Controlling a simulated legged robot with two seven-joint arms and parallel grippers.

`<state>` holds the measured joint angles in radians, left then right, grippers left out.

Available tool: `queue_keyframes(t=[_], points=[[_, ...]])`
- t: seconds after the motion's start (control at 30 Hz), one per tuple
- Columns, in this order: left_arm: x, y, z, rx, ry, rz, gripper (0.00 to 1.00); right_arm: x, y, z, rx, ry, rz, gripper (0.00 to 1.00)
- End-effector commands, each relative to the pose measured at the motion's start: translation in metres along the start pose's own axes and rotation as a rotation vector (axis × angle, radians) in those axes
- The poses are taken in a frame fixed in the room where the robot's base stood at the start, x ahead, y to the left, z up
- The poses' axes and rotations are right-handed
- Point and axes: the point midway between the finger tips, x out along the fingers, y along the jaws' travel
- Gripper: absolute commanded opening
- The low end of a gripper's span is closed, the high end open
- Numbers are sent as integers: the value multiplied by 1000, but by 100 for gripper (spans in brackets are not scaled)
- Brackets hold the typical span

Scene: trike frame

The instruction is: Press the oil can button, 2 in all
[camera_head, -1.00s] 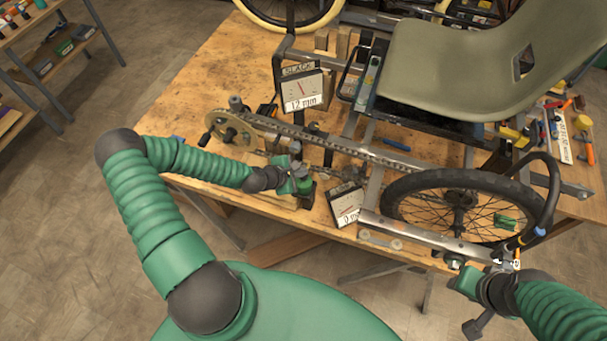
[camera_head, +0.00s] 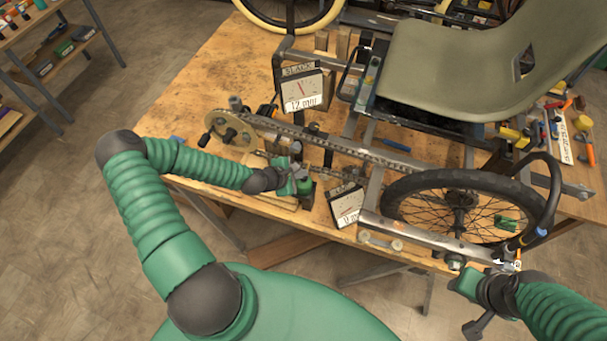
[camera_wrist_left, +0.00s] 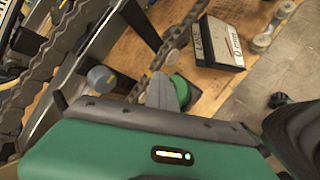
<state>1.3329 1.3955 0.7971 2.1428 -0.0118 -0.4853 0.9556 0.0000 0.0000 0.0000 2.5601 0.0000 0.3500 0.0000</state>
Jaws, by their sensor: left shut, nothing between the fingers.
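My left gripper (camera_head: 294,180) is shut and empty, right at the can's left side. In the left wrist view its fingertips (camera_wrist_left: 160,88) overlap the can; I cannot tell whether they touch it or its button. My right gripper (camera_head: 470,283) is at the lower right, by the end of the frame's bar near the wheel. Its finger opening is unclear.
The chain (camera_head: 340,150) and chainring (camera_head: 226,133) run behind the can. The wheel (camera_head: 400,200) and seat (camera_head: 460,60) fill the right. Bare bench (camera_head: 195,95) lies at the left.

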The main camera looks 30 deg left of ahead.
Motion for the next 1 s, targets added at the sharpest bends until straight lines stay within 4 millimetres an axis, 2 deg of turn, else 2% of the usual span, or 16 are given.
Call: queue_keyframes(t=[0.3, 0.67, 1.0], points=[[-15, 10, 10, 0, 0, 0, 0, -18, 0, -4, 0, 0, 0, 36], [-16, 11, 11, 0, 0, 0, 0, -18, 0, -4, 0, 0, 0, 36], [-39, 28, 28, 1, -1, 1, 0, -46, 0, -11, 0, 0, 0, 36]])
